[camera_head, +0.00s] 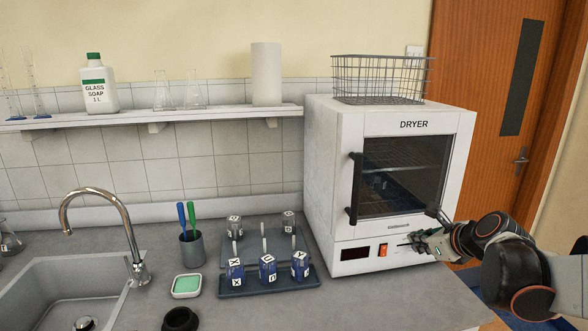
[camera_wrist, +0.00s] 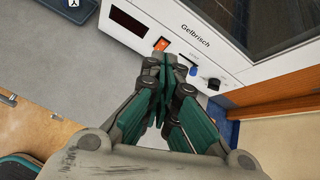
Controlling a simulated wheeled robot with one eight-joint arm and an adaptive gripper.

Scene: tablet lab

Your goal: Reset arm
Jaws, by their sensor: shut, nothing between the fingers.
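My gripper (camera_head: 408,241) is in front of the lower control panel of the white dryer (camera_head: 320,150). My arm reaches in from the right edge of the head view. In the wrist view my gripper (camera_wrist: 166,66) has its fingers together, with nothing seen between them. The fingertips are close to the panel, near an orange-red switch (camera_wrist: 161,44); I cannot tell whether they touch it. The switch also shows in the head view (camera_head: 382,250). The dryer door (camera_head: 405,175), with its dark glass and black handle, looks shut.
A rack tray (camera_head: 270,287) with several blue-labelled containers stands left of the dryer. A sink (camera_head: 60,290), a brush cup (camera_head: 191,250) and a sponge dish (camera_head: 186,286) are further left. A wire basket (camera_head: 380,80) sits on the dryer. The counter front (camera_head: 370,305) is clear.

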